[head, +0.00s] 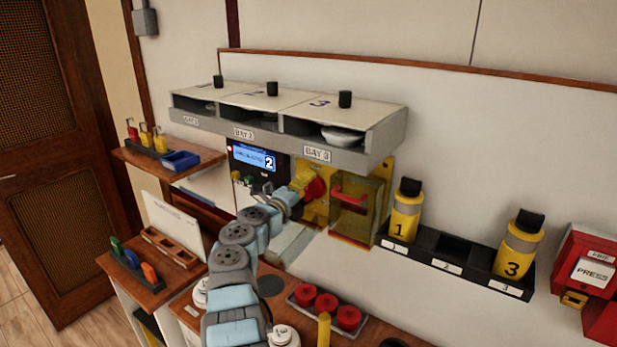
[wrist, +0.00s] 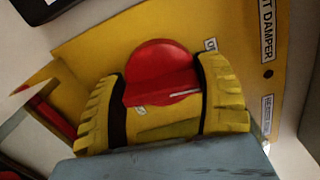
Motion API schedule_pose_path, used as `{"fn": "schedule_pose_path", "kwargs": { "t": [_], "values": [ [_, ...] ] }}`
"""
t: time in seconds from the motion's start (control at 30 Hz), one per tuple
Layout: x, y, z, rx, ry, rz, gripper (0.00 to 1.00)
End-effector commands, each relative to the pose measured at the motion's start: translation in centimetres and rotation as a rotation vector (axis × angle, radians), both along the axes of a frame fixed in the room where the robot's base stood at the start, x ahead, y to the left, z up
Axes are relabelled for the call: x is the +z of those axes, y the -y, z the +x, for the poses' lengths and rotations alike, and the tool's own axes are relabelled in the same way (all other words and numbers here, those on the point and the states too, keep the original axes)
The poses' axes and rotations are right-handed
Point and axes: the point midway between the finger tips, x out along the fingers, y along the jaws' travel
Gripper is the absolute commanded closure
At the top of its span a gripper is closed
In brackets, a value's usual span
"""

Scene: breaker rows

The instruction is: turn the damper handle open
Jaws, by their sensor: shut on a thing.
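The red damper handle (wrist: 160,62) has a round hub and sits on a yellow plate (wrist: 90,45) lettered "DAMPER" along its right side. In the wrist view my gripper (wrist: 160,88) has one yellow ribbed finger on each side of the handle and is shut on it. In the head view my gripper (head: 302,182) reaches the handle (head: 316,188) below the bay shelf. The fingers and the body of my gripper hide part of the handle. A small label beside the hub is partly covered, so the handle's setting cannot be read.
A clear yellowish cover with a red bar (head: 352,194) stands right beside the handle. The bay shelf (head: 290,110) overhangs it. A lit display (head: 252,158) is to the left. A rack with yellow canisters (head: 405,212) is to the right, and a counter with red knobs (head: 325,307) lies below.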

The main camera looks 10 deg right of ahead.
Motion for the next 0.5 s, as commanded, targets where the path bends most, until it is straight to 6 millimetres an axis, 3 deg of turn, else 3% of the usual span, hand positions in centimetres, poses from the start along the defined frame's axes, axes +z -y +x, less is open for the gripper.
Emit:
{"fn": "schedule_pose_path", "kwargs": {
  "t": [0.03,0.5],
  "values": [
    [0.79,-0.14,0.03,0.001,-0.017,-0.020,0.64],
    [0.30,-0.11,0.02,-0.001,-0.105,-0.107,0.63]
  ]
}}
